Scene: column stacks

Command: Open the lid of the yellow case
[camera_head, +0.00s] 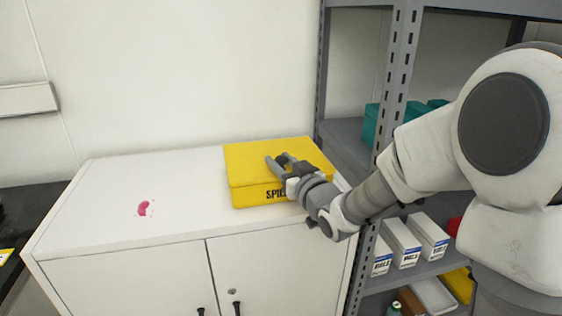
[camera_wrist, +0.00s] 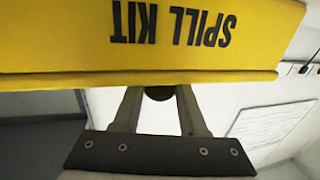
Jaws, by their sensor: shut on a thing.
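The yellow case (camera_head: 250,160) lies flat on the white cabinet, its lid looking down or nearly so. Its black lettering is partly covered by my wrist in the head view. My gripper (camera_head: 280,160) reaches in from the right, over the case's top and front. In the wrist view the case (camera_wrist: 70,40) fills the top, with "SPILL KIT" upside down. My gripper (camera_wrist: 158,92) is shut on the case there, its two fingers apart. The case's edge hides the fingertips, so I cannot tell exactly where they grip.
A grey metal shelf (camera_head: 398,70) stands close on the right, with teal bins (camera_head: 371,122) and white boxes (camera_head: 402,243). A wall is behind.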

